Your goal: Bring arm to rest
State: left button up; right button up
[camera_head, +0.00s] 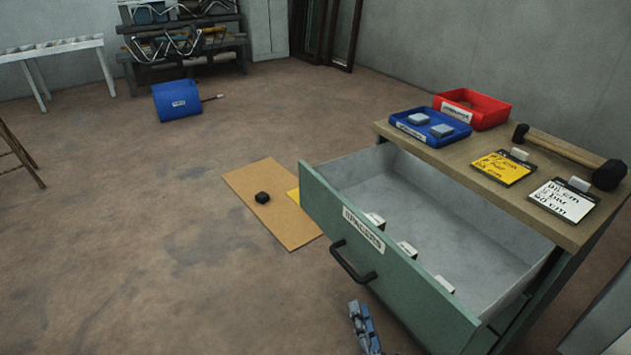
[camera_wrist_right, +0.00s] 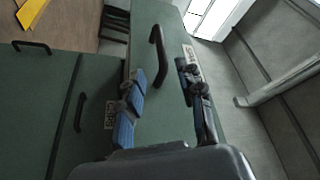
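My right gripper (camera_head: 362,325) shows at the bottom edge of the head view, low in front of the cabinet drawer. In the right wrist view my right gripper (camera_wrist_right: 161,88) is open, its two blue-padded fingers apart with nothing between the tips. The green drawer (camera_head: 330,240) is pulled out. Its black handle (camera_head: 352,264) is free and lies above the gripper in the head view. The handle (camera_wrist_right: 160,50) also shows beyond the fingertips in the wrist view. My left gripper is in neither view.
The wooden cabinet top (camera_head: 470,160) bears a blue tray (camera_head: 432,141), a red tray (camera_head: 487,120), a mallet (camera_head: 570,154) and two clipboards. Small pale blocks lie in the drawer. A brown board (camera_head: 270,218) lies on the floor behind it.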

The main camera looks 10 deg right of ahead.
jog(key=s+f+n+g, duration=0.3)
jog(key=s+f+g, duration=0.1)
jog(key=f, duration=0.6)
jog(key=s+f+n+g, duration=0.4)
jog(key=f, duration=0.5)
jog(key=s+f+n+g, duration=0.3)
jog(key=s+f+g, duration=0.15)
jog(key=f, duration=0.55)
jog(key=s+d+f+n+g+h, duration=0.1)
jog(key=s+d+f+n+g, duration=0.1)
jog(key=s+f+g, duration=0.3)
jog(key=s+d+f+n+g, duration=0.1)
jog(key=s+d+f, duration=0.15)
jog(key=s, duration=0.55)
pick_arm(q)
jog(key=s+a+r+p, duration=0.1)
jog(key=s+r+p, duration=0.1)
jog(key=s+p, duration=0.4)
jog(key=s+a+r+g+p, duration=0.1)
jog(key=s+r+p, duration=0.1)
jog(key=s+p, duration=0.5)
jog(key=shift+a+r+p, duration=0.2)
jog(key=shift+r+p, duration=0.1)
jog(key=shift+p, duration=0.3)
pick_arm(e)
jog(key=s+d+r, duration=0.2)
jog(key=s+r, duration=0.2)
jog(key=s, duration=0.9)
jog(key=shift+d+r+g, duration=0.2)
jog(key=shift+g, duration=0.25)
